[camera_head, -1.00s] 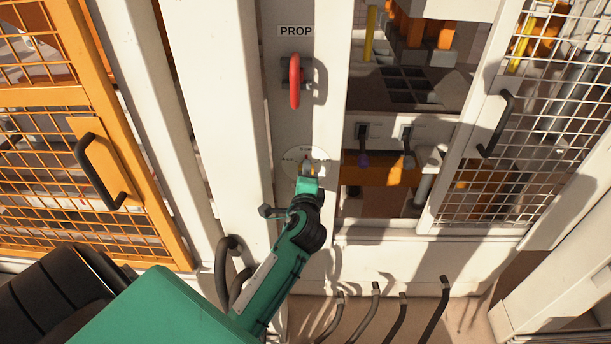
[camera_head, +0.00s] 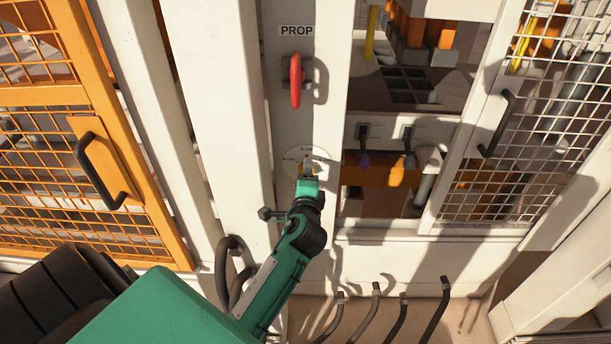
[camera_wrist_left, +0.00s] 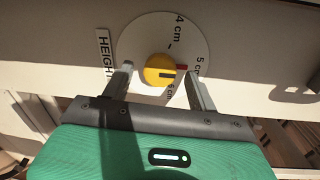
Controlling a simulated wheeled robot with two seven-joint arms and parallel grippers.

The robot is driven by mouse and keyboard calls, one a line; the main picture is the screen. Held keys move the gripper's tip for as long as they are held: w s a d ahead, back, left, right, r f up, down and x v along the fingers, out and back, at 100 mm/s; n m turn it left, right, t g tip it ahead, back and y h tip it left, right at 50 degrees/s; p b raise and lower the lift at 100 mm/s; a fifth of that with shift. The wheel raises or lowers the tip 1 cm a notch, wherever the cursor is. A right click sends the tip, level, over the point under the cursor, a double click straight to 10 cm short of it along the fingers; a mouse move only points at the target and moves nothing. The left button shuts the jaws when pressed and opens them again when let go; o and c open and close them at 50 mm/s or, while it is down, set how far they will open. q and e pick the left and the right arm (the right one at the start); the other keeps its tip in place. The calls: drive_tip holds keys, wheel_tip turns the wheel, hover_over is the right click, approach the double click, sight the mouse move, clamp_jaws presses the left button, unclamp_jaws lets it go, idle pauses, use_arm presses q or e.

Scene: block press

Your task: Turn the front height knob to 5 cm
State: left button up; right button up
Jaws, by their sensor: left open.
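The height knob (camera_wrist_left: 157,70) is round and yellow, on a white dial (camera_wrist_left: 140,42) marked 4 cm, 5 cm and 6 cm in the left wrist view. My left gripper (camera_wrist_left: 160,73) is open, with one finger on each side of the knob and gaps showing between. I cannot tell how far the fingertips are from the panel. In the head view the left gripper (camera_head: 308,172) is in front of the dial (camera_head: 292,160) and partly hides the knob.
A red handle (camera_head: 296,80) under a PROP label is above the dial. To the right are small levers (camera_head: 363,158) and a mesh door (camera_head: 545,120) with a black handle. An orange mesh door (camera_head: 110,170) stands at left. Hoses (camera_head: 393,318) are below.

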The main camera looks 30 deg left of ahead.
use_arm(q)
drive_tip(key=b+v, duration=0.2)
drive_tip(key=v, duration=1.1)
drive_tip(key=shift+b, duration=0.35)
